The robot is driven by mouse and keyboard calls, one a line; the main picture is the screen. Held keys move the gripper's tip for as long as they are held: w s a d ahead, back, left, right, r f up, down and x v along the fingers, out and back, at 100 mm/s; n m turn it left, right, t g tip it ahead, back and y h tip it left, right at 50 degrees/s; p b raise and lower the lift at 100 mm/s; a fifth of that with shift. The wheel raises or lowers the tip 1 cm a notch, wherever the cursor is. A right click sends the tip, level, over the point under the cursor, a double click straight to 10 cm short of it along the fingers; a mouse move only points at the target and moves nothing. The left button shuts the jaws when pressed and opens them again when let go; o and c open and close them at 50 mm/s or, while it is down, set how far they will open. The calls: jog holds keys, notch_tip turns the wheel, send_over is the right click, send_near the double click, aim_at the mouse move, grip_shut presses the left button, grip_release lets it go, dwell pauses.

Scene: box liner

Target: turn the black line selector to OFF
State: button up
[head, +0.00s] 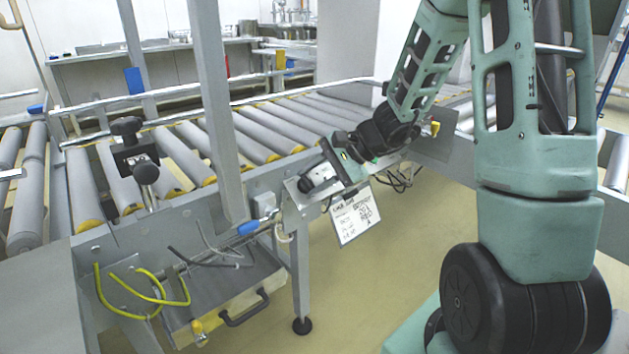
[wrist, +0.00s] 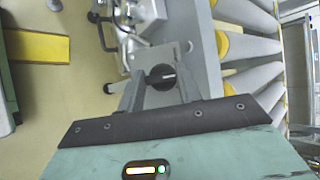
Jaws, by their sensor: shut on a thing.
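The black line selector (wrist: 162,77) shows in the wrist view as a round black knob with a pale line across it, on a grey metal plate. My gripper (wrist: 163,84) has one finger on each side of the knob and is shut on it. In the head view my gripper (head: 308,182) is at the grey box on the conveyor's side rail, and the knob is largely hidden by the fingers. No OFF marking can be read in either view.
A white printed sign (head: 356,215) hangs just below my gripper. A blue-handled lever (head: 250,227) sits to its left. The roller conveyor (head: 265,130) runs behind. Yellow and dark cables and a tray with a black handle (head: 245,308) are at lower left.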

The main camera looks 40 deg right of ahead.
jog(key=o, duration=1)
